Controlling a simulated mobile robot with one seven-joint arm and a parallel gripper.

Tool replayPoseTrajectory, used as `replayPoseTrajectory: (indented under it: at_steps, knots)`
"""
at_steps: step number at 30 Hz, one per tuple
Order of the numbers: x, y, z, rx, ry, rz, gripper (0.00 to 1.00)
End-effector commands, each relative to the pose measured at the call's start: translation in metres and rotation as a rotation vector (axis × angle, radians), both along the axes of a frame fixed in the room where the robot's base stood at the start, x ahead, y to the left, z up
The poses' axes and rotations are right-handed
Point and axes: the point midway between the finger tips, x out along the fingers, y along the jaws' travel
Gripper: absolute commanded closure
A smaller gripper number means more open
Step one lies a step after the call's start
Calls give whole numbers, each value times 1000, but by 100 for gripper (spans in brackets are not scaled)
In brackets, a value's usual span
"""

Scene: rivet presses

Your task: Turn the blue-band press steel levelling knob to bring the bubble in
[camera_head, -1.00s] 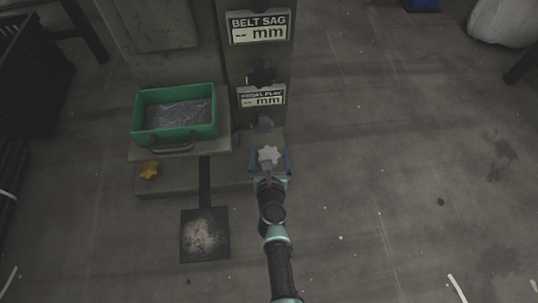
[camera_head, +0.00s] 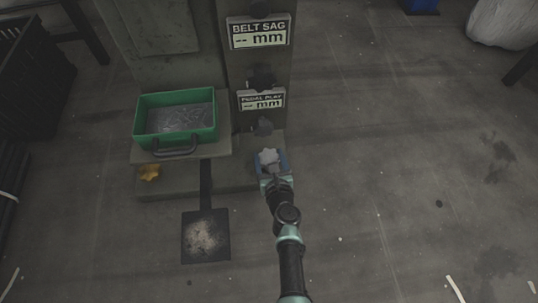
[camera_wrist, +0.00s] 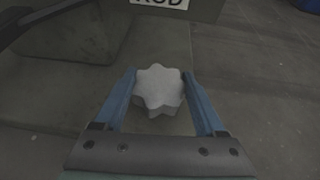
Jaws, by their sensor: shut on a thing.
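The steel levelling knob, a pale grey star shape (camera_head: 268,157), sits on the right end of the press base. In the wrist view the knob (camera_wrist: 159,88) is between the two blue fingers of my gripper (camera_wrist: 160,92), which is shut on it. In the head view my gripper (camera_head: 271,163) reaches the knob from the front, and its fingers partly cover it. No bubble level can be made out in either view. The press base (camera_head: 197,188) is grey; a blue band does not show.
A brass star knob (camera_head: 149,172) is at the base's left end. A green tray (camera_head: 139,122) with a grey handle stands on the ledge. A pedal plate (camera_head: 206,236) lies in front. BELT SAG (camera_head: 259,33) and PEDAL PLAY (camera_head: 261,99) signs show dashes. The floor at right is clear.

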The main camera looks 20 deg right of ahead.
Motion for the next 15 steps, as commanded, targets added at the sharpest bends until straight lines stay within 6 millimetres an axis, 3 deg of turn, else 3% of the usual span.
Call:
replayPoseTrajectory:
  at_steps: [6,15]
  knots:
    - [0,-2,0,-1,0,113,83]
    - [0,0,0,-1,0,151,83]
